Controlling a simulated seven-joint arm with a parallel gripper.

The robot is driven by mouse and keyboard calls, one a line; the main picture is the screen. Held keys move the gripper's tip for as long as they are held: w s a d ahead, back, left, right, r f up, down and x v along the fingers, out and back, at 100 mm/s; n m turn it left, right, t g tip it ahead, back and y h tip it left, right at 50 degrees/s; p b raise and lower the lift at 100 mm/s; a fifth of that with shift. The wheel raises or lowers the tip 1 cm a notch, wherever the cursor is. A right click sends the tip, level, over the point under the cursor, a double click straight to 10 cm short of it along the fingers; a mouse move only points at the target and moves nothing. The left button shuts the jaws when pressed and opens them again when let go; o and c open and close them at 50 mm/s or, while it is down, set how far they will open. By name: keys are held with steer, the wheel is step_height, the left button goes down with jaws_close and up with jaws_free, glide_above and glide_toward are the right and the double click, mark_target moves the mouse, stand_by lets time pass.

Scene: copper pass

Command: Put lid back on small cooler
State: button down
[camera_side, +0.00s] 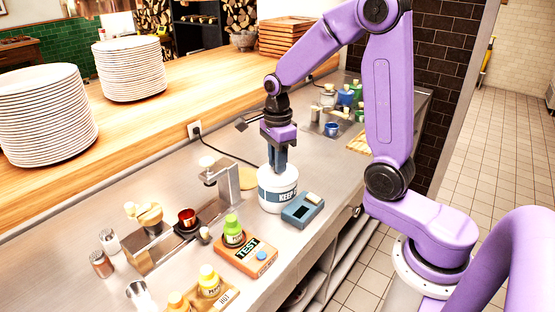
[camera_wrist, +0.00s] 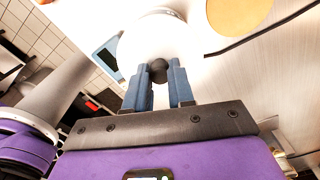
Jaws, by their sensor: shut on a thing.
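The small cooler (camera_side: 277,194) is a white round tub with a blue band reading "KEEP". It stands on the steel counter, left of a blue-grey device. Its white lid (camera_wrist: 190,40) fills the upper middle of the wrist view, with a dark round knob (camera_wrist: 158,68) on it. My gripper (camera_side: 280,170) points straight down over the cooler. In the wrist view its blue fingers (camera_wrist: 160,75) are shut on the knob. The lid appears at the cooler's top; the fingers partly hide it in the side view, so I cannot tell whether it is fully seated.
A blue-grey device (camera_side: 302,210) stands close at the cooler's right. An orange TEST box (camera_side: 246,257) with a green bottle is in front. A metal stand (camera_side: 222,187) is at the left. A round tan board (camera_side: 248,178) and a black cable lie behind.

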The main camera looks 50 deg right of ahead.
steer(key=shift+c, duration=2.1)
jaws_free()
steer(key=shift+r, duration=3.5)
jaws_close()
